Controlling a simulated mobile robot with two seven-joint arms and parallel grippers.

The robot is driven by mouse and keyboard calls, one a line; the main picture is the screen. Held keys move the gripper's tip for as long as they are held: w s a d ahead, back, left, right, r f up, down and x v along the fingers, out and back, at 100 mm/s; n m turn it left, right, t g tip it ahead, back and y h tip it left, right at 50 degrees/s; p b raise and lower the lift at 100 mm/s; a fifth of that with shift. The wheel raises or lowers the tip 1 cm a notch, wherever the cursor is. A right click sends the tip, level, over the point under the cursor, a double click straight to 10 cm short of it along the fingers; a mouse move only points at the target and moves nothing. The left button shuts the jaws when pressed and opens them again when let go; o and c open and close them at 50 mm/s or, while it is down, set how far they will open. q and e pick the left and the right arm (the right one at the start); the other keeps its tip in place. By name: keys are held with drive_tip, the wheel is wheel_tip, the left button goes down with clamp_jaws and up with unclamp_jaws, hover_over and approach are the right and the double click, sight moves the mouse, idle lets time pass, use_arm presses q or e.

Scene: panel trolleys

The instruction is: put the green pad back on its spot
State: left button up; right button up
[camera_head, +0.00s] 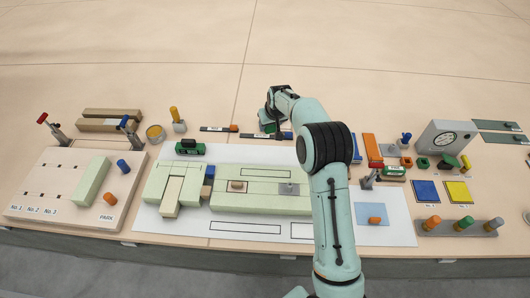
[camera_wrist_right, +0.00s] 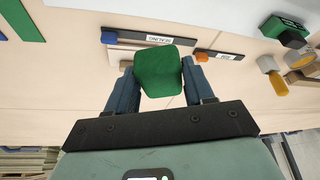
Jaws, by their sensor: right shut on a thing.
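My right gripper (camera_head: 272,108) is at the back middle of the table, above the labelled strips. It is shut on a green block, which I take for the green pad (camera_wrist_right: 159,71); the pad sits between both fingers in the right wrist view. In the head view only part of the pad (camera_head: 267,124) shows beneath the gripper. Whether it touches the surface below cannot be told. The pad's spot cannot be made out with certainty. My left gripper is not in view.
A blue-ended strip (camera_head: 272,136) lies below the right gripper, and an orange-ended strip (camera_head: 218,128) lies left of it. A green-and-black vehicle (camera_head: 190,147) and a yellow-topped stand (camera_head: 178,120) are further left. A clock box (camera_head: 446,137) and several small parts stand right.

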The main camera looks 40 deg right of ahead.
hover_over(268, 154)
drive_tip(key=s, duration=0.1)
drive_tip(key=f, duration=1.1)
drive_tip(key=shift+s+a+f, duration=0.15)
drive_tip(key=shift+s+f, duration=0.05)
drive_tip(key=shift+f, duration=2.5)
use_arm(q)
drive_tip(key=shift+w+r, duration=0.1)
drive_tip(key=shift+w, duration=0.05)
use_arm(e)
drive_tip(key=o, duration=0.7)
drive_tip(key=shift+f, duration=0.2)
drive_tip(key=o, duration=0.4)
drive_tip(key=shift+r, duration=0.25)
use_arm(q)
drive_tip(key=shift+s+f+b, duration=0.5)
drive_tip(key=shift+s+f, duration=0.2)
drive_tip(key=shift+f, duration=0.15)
use_arm(e)
drive_tip(key=v, duration=1.2)
